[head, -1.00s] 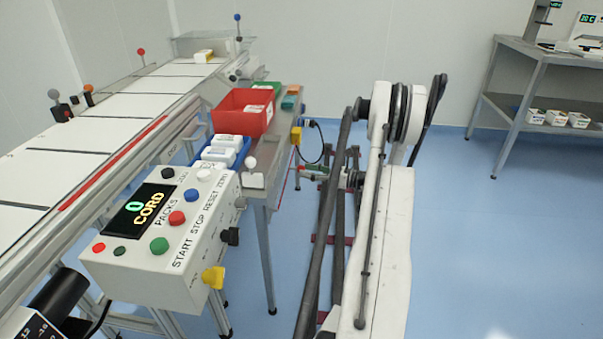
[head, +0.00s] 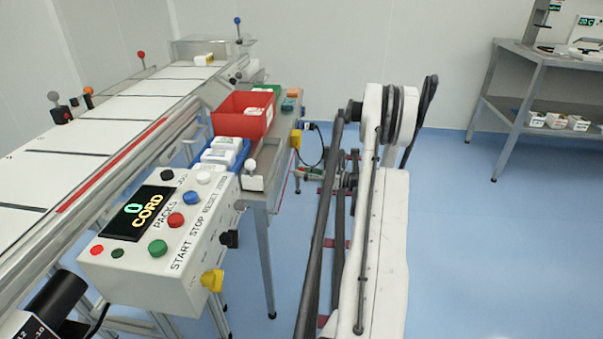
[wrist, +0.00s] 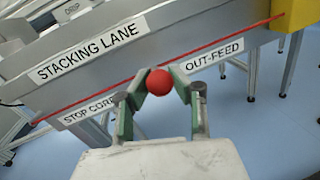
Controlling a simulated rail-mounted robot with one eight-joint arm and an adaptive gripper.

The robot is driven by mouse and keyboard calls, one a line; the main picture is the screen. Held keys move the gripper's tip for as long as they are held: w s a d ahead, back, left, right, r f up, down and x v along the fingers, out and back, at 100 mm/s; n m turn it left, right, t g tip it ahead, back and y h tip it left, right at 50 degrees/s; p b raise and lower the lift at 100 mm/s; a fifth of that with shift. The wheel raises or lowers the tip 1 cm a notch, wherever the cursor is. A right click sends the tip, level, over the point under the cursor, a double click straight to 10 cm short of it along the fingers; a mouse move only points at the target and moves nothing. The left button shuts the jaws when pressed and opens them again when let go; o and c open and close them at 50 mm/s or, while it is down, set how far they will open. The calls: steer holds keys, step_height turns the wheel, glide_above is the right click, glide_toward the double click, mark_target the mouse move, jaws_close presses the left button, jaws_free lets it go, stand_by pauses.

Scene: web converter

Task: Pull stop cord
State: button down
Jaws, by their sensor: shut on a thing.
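The red ball (wrist: 159,82) sits between the green-padded fingertips of my gripper (wrist: 156,88) in the wrist view, and the fingers are shut on it. A thin red cord (wrist: 232,39) runs along the grey side rail, passing behind the ball and ending near a yellow housing (wrist: 291,17) at the upper right. A "STOP CORD" label (wrist: 85,119) is partly hidden by a finger. In the head view my gripper (head: 312,173) is small beside the table's far side, and the ball cannot be made out there. The cord (head: 284,187) shows as a thin red line.
The control box (head: 160,240) with its "0 CORD" display (head: 140,212) stands at the front left by the conveyor (head: 75,140). A red bin (head: 240,112) and blue tray (head: 240,160) sit on the side table. Open blue floor lies right of my arm.

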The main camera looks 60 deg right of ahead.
steer(key=v, duration=0.2)
steer(key=shift+s+d, duration=0.2)
steer(key=shift+d, duration=0.1)
steer(key=c, duration=1.4)
jaws_free()
steer(key=shift+c, duration=0.2)
steer(key=v, duration=1.2)
